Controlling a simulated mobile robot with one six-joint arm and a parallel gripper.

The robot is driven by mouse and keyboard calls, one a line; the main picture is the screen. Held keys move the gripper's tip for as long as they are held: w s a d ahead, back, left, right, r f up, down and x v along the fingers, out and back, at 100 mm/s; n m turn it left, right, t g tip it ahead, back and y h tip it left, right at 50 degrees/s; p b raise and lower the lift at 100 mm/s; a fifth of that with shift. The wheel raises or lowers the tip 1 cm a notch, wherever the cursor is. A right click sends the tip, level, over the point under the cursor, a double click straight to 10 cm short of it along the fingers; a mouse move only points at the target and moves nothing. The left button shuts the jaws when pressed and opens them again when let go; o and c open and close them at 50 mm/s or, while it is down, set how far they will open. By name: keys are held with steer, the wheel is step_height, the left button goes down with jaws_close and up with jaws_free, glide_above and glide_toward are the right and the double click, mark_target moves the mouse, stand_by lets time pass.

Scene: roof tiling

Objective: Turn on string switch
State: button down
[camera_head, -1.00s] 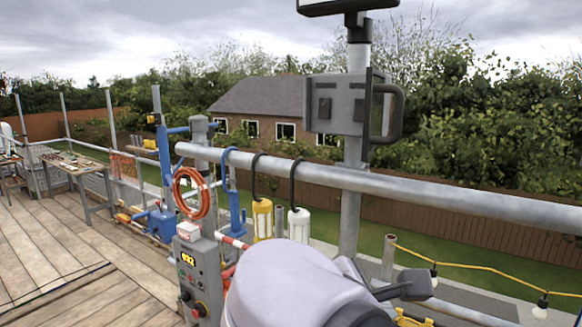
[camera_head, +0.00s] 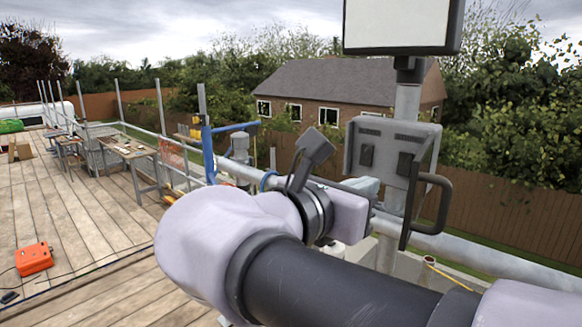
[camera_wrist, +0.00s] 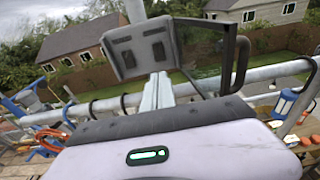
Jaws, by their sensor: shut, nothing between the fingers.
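A grey box (camera_head: 392,152) with two dark panels on its face and a black loop handle (camera_head: 430,210) is fixed to an upright pole. The box also shows at the top of the wrist view (camera_wrist: 140,48). I cannot tell whether either dark panel is the string switch; no pull cord shows. A short piece of yellow string-light cable (camera_head: 432,264) shows at the right, mostly hidden. My gripper (camera_head: 368,187) is shut and empty, just below and left of the box in the head view. In the wrist view its pale fingers (camera_wrist: 157,92) point toward the pole beneath the box.
A thick metal rail (camera_head: 500,255) runs below the box. A white lamp panel (camera_head: 400,25) tops the pole. Worktables (camera_head: 135,152) stand along the left rail, and an orange case (camera_head: 34,259) lies on the deck. An orange hose (camera_wrist: 48,143) hangs at left in the wrist view.

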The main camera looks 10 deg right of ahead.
mark_target(402, 173)
steer(key=p+x, duration=0.2)
steer(key=x, duration=1)
steer(key=shift+w+d, duration=0.15)
steer(key=shift+d, duration=0.1)
steer(key=shift+f, duration=0.1)
